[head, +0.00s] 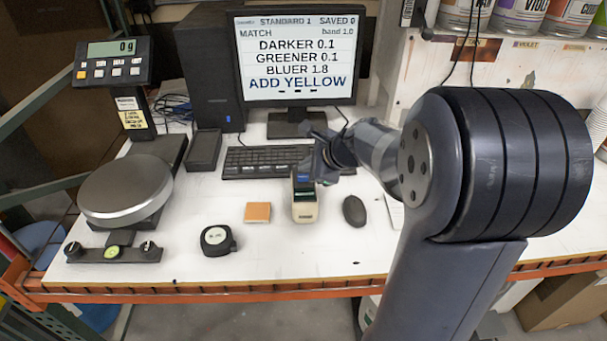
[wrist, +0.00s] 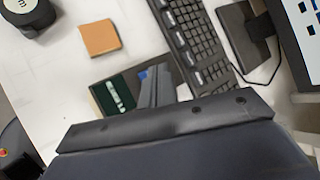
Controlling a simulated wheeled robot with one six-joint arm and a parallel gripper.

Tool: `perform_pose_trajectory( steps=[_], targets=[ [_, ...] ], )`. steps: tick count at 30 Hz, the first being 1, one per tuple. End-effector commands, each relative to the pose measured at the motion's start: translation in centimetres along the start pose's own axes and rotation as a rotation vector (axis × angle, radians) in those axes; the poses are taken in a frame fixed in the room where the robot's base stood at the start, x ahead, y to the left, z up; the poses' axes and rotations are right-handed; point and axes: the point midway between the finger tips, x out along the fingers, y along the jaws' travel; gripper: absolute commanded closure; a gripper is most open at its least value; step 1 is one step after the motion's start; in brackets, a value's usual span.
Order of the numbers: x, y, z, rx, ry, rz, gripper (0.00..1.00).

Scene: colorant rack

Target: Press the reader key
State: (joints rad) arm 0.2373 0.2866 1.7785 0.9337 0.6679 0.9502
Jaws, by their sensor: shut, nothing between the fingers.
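The reader (head: 305,206) is a small cream and dark handheld device standing on the white bench, in front of the keyboard. In the wrist view its dark top face (wrist: 101,92) shows a green screen (wrist: 121,96) and a blue patch, probably the key (wrist: 143,75), partly hidden by my fingers. My gripper (head: 318,168) is shut and empty, over the far end of the reader. In the wrist view its fingertips (wrist: 156,78) lie beside the blue patch. I cannot tell whether they touch it.
The keyboard (head: 255,162) lies just behind, and the mouse (head: 354,210) to the right. An orange block (head: 257,212) and a black tape measure (head: 217,240) lie to the left. The monitor (head: 298,58) reads "ADD YELLOW". A scale (head: 126,188) stands far left.

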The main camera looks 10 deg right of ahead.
Motion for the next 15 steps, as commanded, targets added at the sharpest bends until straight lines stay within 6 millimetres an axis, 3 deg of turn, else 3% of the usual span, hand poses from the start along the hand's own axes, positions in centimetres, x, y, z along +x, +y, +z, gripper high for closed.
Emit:
perform_pose_trajectory(
  steps=[7, 15],
  targets=[
    [-0.2, -0.2, 0.2, 0.000, 0.000, 0.000, 1.00],
    [-2.1, -1.5, 1.5, -0.001, 0.000, -0.001, 1.00]
  ],
)
